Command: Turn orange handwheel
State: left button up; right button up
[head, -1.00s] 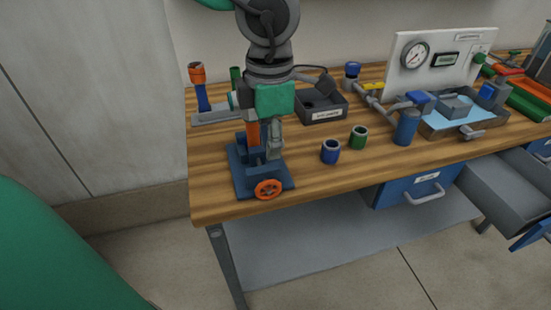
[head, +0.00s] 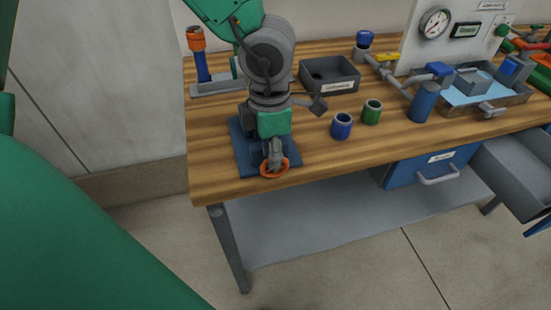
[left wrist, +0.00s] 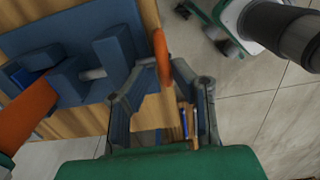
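The orange handwheel (head: 263,173) is on the front of a blue vise-like fixture (head: 245,157) near the table's front left corner. My left gripper (head: 275,158) reaches down over the fixture to the wheel and hides part of both. In the left wrist view, the handwheel (left wrist: 162,58) shows nearly edge-on between the tips of my left gripper (left wrist: 162,72). The fingers stand apart with the rim between them; firm contact is not clear. A shaft joins the wheel to the blue fixture (left wrist: 110,58). My right gripper is not in view.
Blue (head: 342,126) and green (head: 371,112) cups stand right of the fixture. A dark bin (head: 330,78) and an orange-topped blue post (head: 199,60) are behind. Pipes and a gauge panel (head: 420,55) are at back right. An open drawer (head: 515,165) juts out at right.

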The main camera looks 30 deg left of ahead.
pick_arm(q)
jog(key=shift+s+a+f, duration=0.1)
jog(key=shift+a+f, duration=0.35)
jog(key=shift+f, duration=0.05)
jog(key=shift+w+d+r, duration=0.1)
jog(key=shift+w+d, duration=0.15)
jog(key=shift+d, duration=0.95)
grip_shut()
jog(key=shift+s+a, duration=0.15)
jog(key=shift+a, duration=0.35)
jog(key=shift+d, duration=0.2)
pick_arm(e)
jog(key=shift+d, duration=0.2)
pick_arm(q)
jog(key=shift+a+p, duration=0.1)
jog(key=shift+p, duration=0.2)
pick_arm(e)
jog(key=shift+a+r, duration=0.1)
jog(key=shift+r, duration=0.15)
pick_arm(q)
jog(key=shift+y+p, duration=0.3)
jog(key=shift+p, duration=0.05)
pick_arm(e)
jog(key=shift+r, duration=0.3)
